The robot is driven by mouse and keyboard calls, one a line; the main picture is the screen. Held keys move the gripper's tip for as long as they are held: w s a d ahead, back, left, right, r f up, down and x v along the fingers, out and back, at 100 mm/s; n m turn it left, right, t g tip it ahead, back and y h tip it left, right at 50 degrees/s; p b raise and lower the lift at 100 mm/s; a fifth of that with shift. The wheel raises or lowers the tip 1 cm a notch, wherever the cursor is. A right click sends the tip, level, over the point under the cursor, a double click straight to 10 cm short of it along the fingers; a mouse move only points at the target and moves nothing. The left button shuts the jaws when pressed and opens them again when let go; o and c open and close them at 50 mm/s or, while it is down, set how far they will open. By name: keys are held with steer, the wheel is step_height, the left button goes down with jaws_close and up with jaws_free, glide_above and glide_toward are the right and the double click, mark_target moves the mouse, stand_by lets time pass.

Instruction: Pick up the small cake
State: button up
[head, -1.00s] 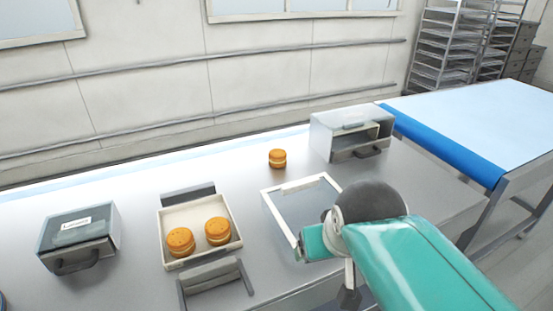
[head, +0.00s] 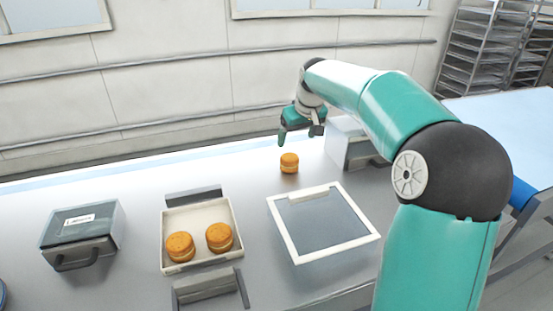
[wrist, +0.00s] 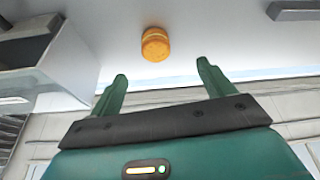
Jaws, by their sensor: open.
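A small round orange-brown cake (head: 289,163) with a pale filling band stands alone on the steel table, behind the white-framed panel. It also shows in the wrist view (wrist: 155,44), ahead of the fingertips and roughly between them. My gripper (head: 298,140) is above and just behind the cake in the head view, not touching it. In the wrist view my gripper (wrist: 161,68) has its two green fingers wide apart with nothing between them.
Two similar cakes (head: 219,237) sit in a cream tray (head: 166,222). A white-framed panel (head: 280,232) lies in front of the lone cake. A grey box (head: 345,146) stands close on its right. A lidded grey box (head: 80,238) is at the left.

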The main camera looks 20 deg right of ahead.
mark_target(291, 158)
steer(key=x, duration=0.9)
steer(key=d+x, duration=0.1)
steer(key=x, duration=0.4)
steer(key=shift+w+f, duration=0.1)
steer(key=shift+w, duration=0.4)
steer(key=shift+c, duration=0.4)
steer(key=shift+d, duration=0.1)
steer(key=c, duration=0.7)
